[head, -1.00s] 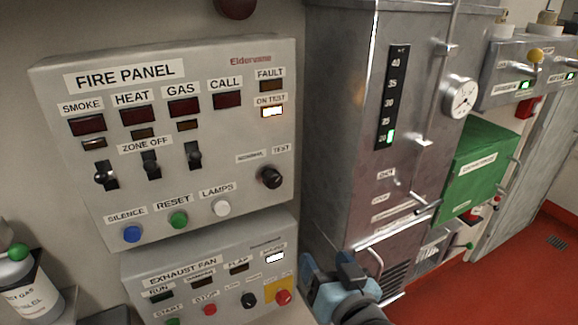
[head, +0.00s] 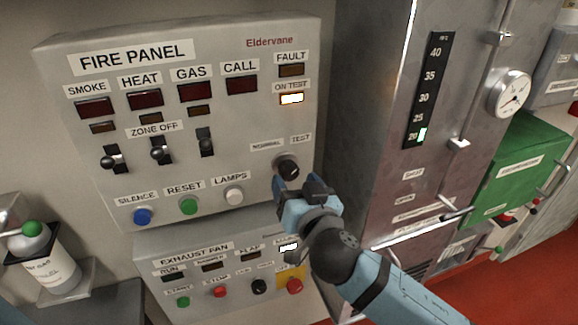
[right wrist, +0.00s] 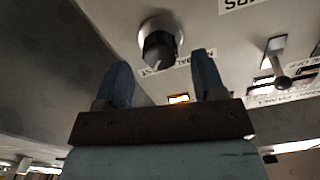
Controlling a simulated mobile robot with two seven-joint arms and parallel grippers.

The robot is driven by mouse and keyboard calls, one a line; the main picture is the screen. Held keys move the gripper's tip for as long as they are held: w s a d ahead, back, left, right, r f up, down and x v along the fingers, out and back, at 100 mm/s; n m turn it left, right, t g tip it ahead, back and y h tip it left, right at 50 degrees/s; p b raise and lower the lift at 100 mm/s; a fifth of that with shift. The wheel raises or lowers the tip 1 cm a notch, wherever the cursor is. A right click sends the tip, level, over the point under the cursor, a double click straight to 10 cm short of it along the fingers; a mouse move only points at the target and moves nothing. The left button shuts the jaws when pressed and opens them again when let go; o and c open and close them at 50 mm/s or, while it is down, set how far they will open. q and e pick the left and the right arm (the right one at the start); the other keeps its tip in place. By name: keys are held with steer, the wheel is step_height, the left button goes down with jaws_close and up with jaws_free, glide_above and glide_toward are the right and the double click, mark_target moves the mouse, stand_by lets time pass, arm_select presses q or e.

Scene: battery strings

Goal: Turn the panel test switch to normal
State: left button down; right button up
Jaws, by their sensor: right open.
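The fire panel (head: 227,62) is a pale wall box with lamps, switches and buttons. Its black test knob (head: 287,168) sits at the lower right, under the labels NORMAL and TEST. The ON TEST lamp (head: 291,98) is lit. My right gripper (head: 302,184) is just below and in front of the knob, partly covering its lower edge. In the right wrist view the knob (right wrist: 159,47) shows beyond and between the two open fingers (right wrist: 160,78), with nothing held. I cannot tell whether a finger touches the knob. My left gripper is not in view.
Below is the exhaust fan panel (head: 197,247) with small buttons, including a red one (head: 294,286). A grey metal cabinet (head: 375,120) stands close on the right. A gas bottle (head: 45,256) stands at lower left. Blue (head: 142,217), green and white buttons are left of the knob.

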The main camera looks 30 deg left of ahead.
mark_target(290, 176)
steer(key=shift+p+x, duration=0.3)
steer(key=shift+x, duration=1.8)
steer(key=shift+c, duration=0.4)
steer(key=c, duration=0.8)
